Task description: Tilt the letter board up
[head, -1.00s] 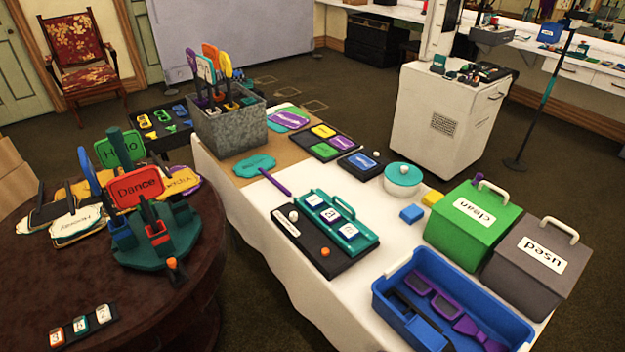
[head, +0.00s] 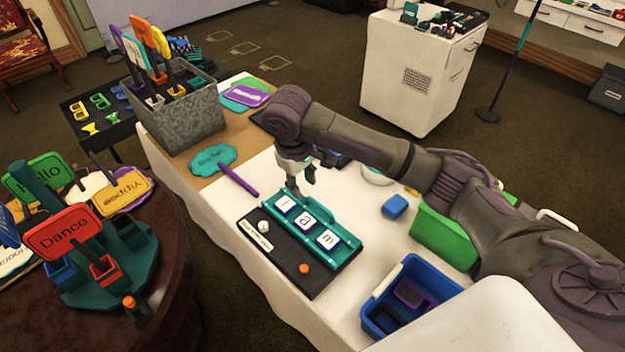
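The letter board is a teal tray (head: 343,257) on a black base (head: 262,249). It holds white-faced tiles in blue frames, one reading "a" (head: 304,220) and one "m" (head: 327,239). The base carries a white knob (head: 263,227), an orange knob (head: 304,268) and a white label. The teal tray appears to lie low against the base. My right gripper (head: 297,189) points down at the far end of the teal tray, very close to its edge; I cannot tell whether it touches. Its finger gap is too small to read. My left gripper is not in view.
A blue bin (head: 440,276) with purple-framed glasses and a blue block (head: 395,206) are right of the board. A teal paddle sign (head: 213,158) and a metal sign box (head: 187,125) are beyond. My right arm partly covers the green box (head: 445,240).

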